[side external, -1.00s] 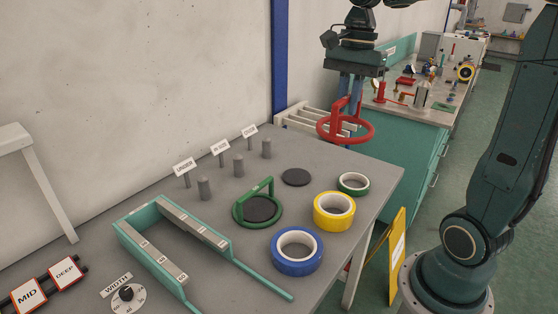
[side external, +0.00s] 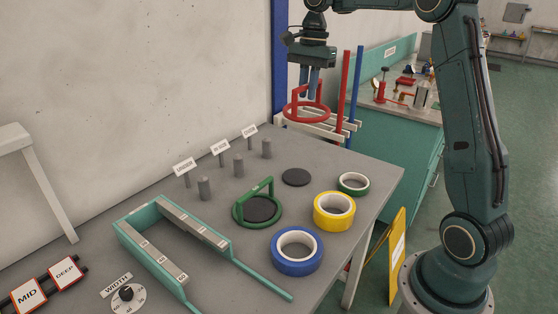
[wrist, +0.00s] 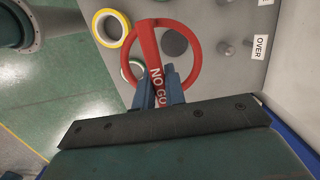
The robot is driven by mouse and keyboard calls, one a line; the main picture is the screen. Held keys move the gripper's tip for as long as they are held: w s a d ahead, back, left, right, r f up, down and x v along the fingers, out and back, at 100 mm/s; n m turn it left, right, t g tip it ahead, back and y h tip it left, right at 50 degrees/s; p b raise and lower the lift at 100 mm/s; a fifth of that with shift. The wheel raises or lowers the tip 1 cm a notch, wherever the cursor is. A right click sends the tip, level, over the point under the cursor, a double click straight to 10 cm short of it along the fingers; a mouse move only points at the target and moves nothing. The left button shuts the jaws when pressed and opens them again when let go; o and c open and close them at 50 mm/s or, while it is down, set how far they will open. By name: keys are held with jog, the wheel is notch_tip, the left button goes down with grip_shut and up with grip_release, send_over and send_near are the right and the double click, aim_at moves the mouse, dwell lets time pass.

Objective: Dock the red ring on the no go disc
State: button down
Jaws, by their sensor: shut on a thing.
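In the wrist view the handle of the red ring (wrist: 191,75) reads NO GO, between my blue fingers (wrist: 160,88). A bare dark disc (side external: 296,177) lies flat on the table near its far end. In the wrist view that disc (wrist: 174,42) shows through the ring's opening. A green ring with a handle (side external: 237,210) lies around another dark disc (side external: 260,209).
Yellow tape (side external: 334,225), blue tape (side external: 273,262) and green tape (side external: 342,186) rolls lie right of the discs. Several grey posts (side external: 239,167) with labels stand at left. A teal frame (side external: 118,238) lies nearer. A white rack with red and blue uprights (side external: 345,85) stands behind the table.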

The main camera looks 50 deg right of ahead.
jog(key=w, duration=0.1)
jog(key=w+d+f, duration=0.2)
jog(key=shift+w, duration=0.3)
jog(key=shift+f, duration=0.25)
jog(key=shift+f, duration=9.75)
jog(key=shift+f, duration=0.6)
jog(key=c, duration=1.5)
grip_release()
jog(key=shift+o, duration=0.2)
jog(key=shift+r, duration=0.15)
